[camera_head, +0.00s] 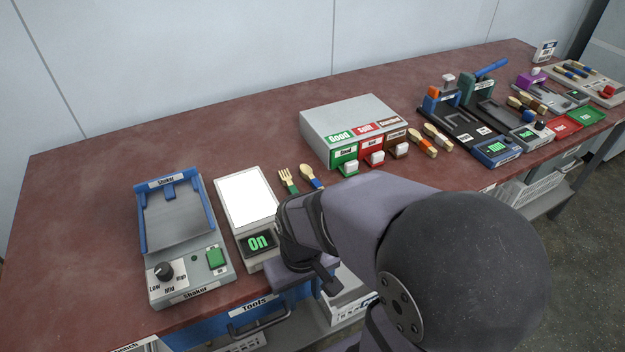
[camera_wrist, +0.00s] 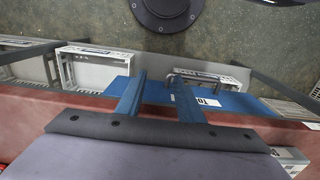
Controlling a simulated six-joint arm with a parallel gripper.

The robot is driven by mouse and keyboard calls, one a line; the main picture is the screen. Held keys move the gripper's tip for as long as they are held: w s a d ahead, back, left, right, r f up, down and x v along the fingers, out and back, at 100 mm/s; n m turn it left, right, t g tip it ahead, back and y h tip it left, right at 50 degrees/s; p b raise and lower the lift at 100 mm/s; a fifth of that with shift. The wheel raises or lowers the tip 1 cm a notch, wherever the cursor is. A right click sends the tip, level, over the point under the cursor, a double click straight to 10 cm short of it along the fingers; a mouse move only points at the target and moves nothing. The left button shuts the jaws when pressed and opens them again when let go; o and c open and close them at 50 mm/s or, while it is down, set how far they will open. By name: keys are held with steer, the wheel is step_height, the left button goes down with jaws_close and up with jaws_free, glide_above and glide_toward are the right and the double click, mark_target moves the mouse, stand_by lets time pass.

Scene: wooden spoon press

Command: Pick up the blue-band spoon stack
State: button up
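A wooden spoon with a blue band (camera_head: 311,178) lies on the red-brown table behind my forearm, beside a wooden fork with a green band (camera_head: 288,181). Whether it is a stack or a single spoon I cannot tell. More blue-banded wooden utensils (camera_head: 566,72) lie at the far right end, too small to tell apart. My gripper (camera_wrist: 159,84) shows two blue fingers set apart in the wrist view, with nothing between them. It hangs over the table's front edge, pointing toward the floor and shelf, away from the spoons. In the head view my arm largely hides it.
A blue-and-grey shaker (camera_head: 180,225) and a white-topped device reading "On" (camera_head: 247,200) stand at left. A grey box with labelled buttons (camera_head: 350,115) stands behind. Orange-banded utensils (camera_head: 422,144), black press fixtures (camera_head: 462,130) and red and green trays (camera_head: 590,115) are at right.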

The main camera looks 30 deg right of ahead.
steer(key=w+r+n+g, duration=0.1)
steer(key=r+n, duration=0.2)
steer(key=w+a+r+n+g+y+p, duration=0.1)
steer(key=w+r+n, duration=0.1)
steer(key=r+n, duration=0.1)
steer(key=w+r+n+p, duration=0.1)
steer(key=r+n, duration=0.1)
steer(key=r, duration=0.2)
steer(key=shift+w+a+r+n+g+y, duration=0.2)
steer(key=shift+r+n+g+y, duration=0.1)
steer(key=shift+r+n+g, duration=0.1)
steer(key=w+d+r+m+t+p, duration=0.1)
steer(key=w+d+r+m+p, duration=0.1)
steer(key=w+d+p, duration=0.3)
steer(key=w+d+r+m+t+p, duration=0.1)
steer(key=w+d+m+p, duration=0.15)
steer(key=w, duration=0.45)
steer(key=m+h+p, duration=0.2)
steer(key=m+p, duration=0.1)
steer(key=p, duration=0.3)
glide_above(316, 180)
steer(key=shift+a+f+t, duration=0.35)
steer(key=shift+f+t, duration=0.05)
steer(key=shift+f, duration=0.05)
steer(key=shift+w+d+f+m, duration=0.15)
steer(key=shift+d+m, duration=0.1)
steer(key=shift+f+p, duration=1.3)
steer(key=shift+f, duration=2.35)
